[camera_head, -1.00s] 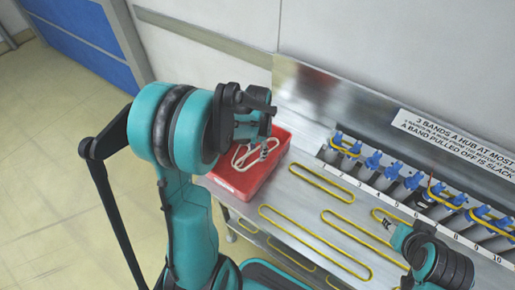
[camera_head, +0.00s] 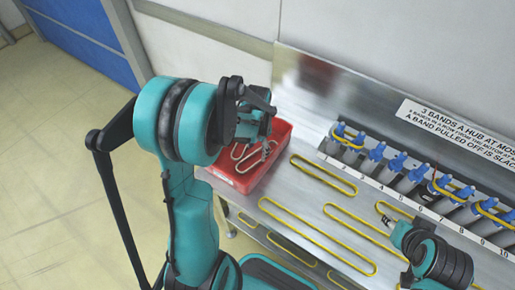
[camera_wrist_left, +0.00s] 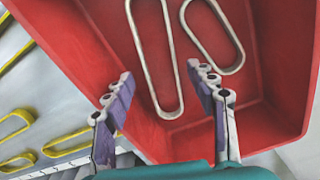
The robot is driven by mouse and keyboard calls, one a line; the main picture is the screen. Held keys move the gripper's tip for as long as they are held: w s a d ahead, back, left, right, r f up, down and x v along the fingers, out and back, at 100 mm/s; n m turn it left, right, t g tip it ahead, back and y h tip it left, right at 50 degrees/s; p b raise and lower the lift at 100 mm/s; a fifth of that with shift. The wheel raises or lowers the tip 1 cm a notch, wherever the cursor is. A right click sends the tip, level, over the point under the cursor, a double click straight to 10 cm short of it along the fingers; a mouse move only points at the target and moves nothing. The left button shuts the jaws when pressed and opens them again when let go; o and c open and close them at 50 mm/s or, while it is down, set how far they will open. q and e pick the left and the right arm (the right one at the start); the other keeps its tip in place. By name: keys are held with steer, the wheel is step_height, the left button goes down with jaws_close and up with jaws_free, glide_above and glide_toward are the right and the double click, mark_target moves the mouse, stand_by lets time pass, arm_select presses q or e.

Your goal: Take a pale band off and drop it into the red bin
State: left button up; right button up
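The red bin (camera_head: 283,150) stands at the left end of the metal bench. Two pale bands lie in it; in the left wrist view one is a long loop (camera_wrist_left: 151,50) and the other a shorter loop (camera_wrist_left: 240,50). My left gripper (camera_head: 258,130) is over the bin. In the left wrist view its fingers (camera_wrist_left: 163,85) are spread apart with nothing clamped between them, and the long band shows below and between them. My right gripper (camera_head: 388,220) is low over the bench near a yellow band; its finger gap is too small to judge.
Several yellow bands lie on the bench (camera_head: 318,226). Behind them is a numbered row of grey hubs with blue tops (camera_head: 396,162), some carrying yellow bands. A sign (camera_head: 455,140) and the metal back panel rise behind the row. Open floor lies left of the bench.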

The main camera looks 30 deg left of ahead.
arm_select(q)
step_height(320, 180, up, 12)
steer(key=s+d+r+n+t, duration=0.2)
steer(key=s+d+n+t, duration=0.1)
steer(key=s+d+t, duration=0.4)
steer(key=s+d, duration=0.3)
steer(key=s, duration=0.1)
steer(key=shift+d+r+n, duration=0.15)
steer(key=shift+d+n, duration=0.15)
steer(key=shift+n, duration=0.1)
stand_by(0.3)
stand_by(0.7)
